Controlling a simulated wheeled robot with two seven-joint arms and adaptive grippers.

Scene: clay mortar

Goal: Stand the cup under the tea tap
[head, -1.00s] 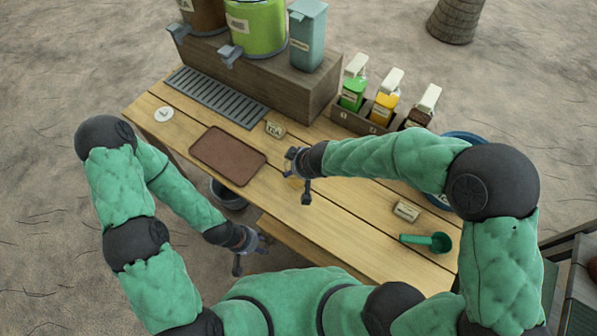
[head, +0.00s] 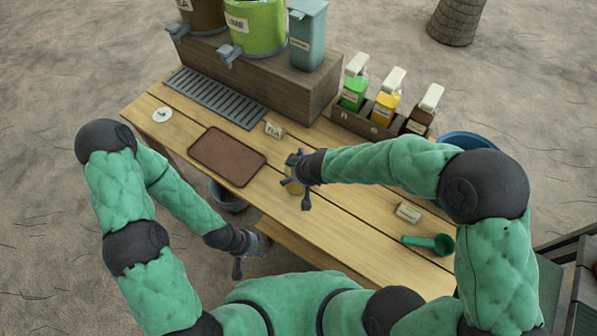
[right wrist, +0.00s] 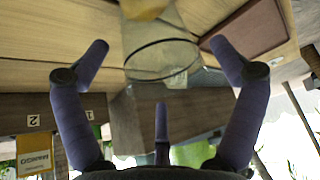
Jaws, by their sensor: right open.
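A clear cup (right wrist: 160,50) with a dark rim line shows in the right wrist view, ahead of and between the spread fingers of my right gripper (right wrist: 170,60). In the head view the cup (head: 292,187) is a small amber patch on the table, mostly hidden by my right gripper (head: 298,181). That gripper is open around or just short of the cup; contact cannot be told. My left gripper (head: 248,254) hangs open and empty off the table's front edge. The brown tea dispenser (head: 205,16) stands at the back left, its tap (head: 178,32) over the slotted drip tray (head: 215,97).
A green dispenser (head: 258,27) and a blue-grey container (head: 308,38) stand on the wooden riser (head: 290,92). Bottles in a rack (head: 368,125) and a green scoop (head: 430,242) are to the right.

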